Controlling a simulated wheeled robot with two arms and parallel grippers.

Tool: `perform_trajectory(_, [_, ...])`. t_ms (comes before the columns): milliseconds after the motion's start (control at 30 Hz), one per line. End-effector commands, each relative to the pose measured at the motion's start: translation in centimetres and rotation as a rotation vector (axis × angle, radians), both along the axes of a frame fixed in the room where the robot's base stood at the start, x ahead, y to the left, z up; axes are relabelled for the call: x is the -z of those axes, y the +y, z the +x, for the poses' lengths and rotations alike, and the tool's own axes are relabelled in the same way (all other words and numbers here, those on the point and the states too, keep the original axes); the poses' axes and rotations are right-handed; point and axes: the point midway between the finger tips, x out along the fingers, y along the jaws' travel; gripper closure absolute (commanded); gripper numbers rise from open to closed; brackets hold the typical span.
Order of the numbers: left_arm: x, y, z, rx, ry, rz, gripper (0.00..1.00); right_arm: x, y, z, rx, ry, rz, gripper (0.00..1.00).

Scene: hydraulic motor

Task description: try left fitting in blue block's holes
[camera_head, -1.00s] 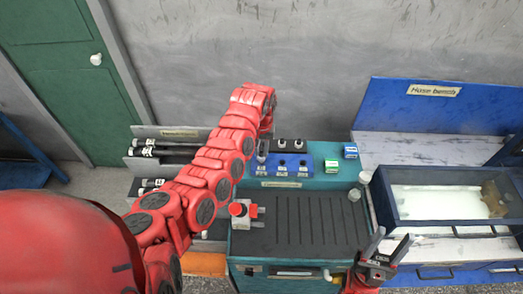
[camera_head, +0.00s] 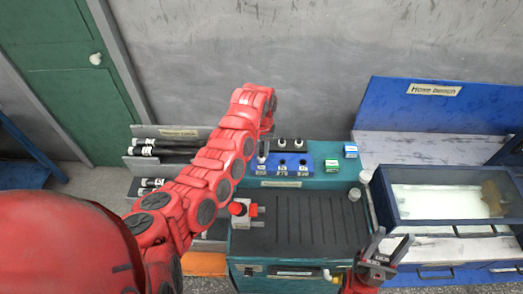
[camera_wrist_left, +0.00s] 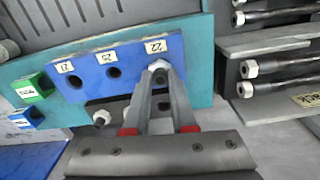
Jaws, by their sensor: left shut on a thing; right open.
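The blue block (camera_head: 297,168) lies on the teal bench's back part. It has a row of labelled holes; two open holes show in the left wrist view (camera_wrist_left: 94,77). My left gripper (camera_wrist_left: 160,82) is shut on a pale fitting (camera_wrist_left: 158,66) at the hole by the label "22". The fitting stands roughly upright there; I cannot tell how deep it sits. Other dark fittings with pale tops (camera_head: 299,143) stand in a dark strip behind the block. My right gripper (camera_head: 378,247) is open and empty at the bench's front right.
A green box (camera_head: 332,164) and a blue box (camera_head: 350,151) stand right of the block. A ribbed dark mat (camera_head: 305,225) lies in front. Racked hoses (camera_head: 150,148) are at the left. A blue-framed tank (camera_head: 440,215) stands on the right bench.

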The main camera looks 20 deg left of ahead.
Motion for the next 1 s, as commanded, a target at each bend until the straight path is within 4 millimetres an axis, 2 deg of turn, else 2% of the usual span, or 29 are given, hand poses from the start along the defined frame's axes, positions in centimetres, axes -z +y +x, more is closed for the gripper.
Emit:
perform_trajectory(367, [-0.2,0.0,0.0,0.000,-0.001,0.000,1.00,-0.1,0.0,0.0,0.000,0.000,0.000,0.50])
perform_trajectory(1000, [-4.3,0.0,0.1,0.000,-0.003,0.001,1.00,-1.4,0.0,0.0,0.000,0.000,0.000,0.50])
